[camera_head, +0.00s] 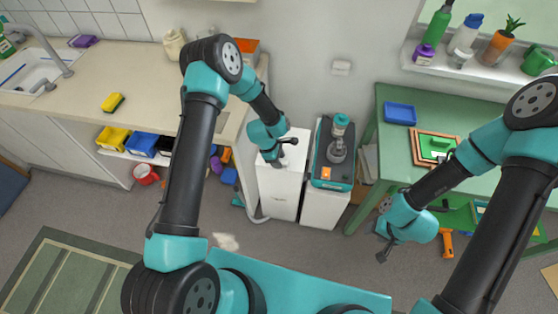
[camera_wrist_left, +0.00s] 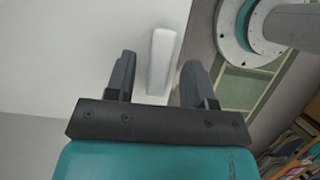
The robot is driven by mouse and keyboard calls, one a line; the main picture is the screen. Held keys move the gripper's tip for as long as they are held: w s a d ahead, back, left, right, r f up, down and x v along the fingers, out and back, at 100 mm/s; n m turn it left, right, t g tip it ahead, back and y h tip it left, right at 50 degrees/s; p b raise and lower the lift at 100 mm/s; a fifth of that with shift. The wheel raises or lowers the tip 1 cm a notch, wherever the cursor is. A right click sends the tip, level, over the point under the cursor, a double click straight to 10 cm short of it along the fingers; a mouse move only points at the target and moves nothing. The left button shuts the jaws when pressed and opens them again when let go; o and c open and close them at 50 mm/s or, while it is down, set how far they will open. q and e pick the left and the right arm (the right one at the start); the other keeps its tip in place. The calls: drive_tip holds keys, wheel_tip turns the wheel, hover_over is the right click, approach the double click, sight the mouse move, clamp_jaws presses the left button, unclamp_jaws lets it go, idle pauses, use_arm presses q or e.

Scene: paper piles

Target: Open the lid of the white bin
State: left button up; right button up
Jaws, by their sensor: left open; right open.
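The white bin (camera_head: 281,190) is a tall white box on the floor beside the counter, and its top looks closed. My left gripper (camera_head: 283,160) is over its top in the head view, and the arm hides part of the lid. In the left wrist view my left gripper (camera_wrist_left: 156,75) is open, with a white raised bar (camera_wrist_left: 163,58) on a white surface showing between and beyond its fingers. I cannot tell whether the fingers touch it. My right gripper (camera_head: 383,250) is open and empty, over the floor in front of the green table.
A second white box (camera_head: 323,208) stands right of the bin, with a teal-edged tray (camera_head: 334,180) carrying items. The counter (camera_head: 140,85) is on the left, and the green table (camera_head: 400,150) is on the right.

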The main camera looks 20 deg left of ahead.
use_arm(q)
drive_tip(key=shift+d+f, duration=0.15)
drive_tip(key=shift+f, duration=0.15)
clamp_jaws()
idle(0.4)
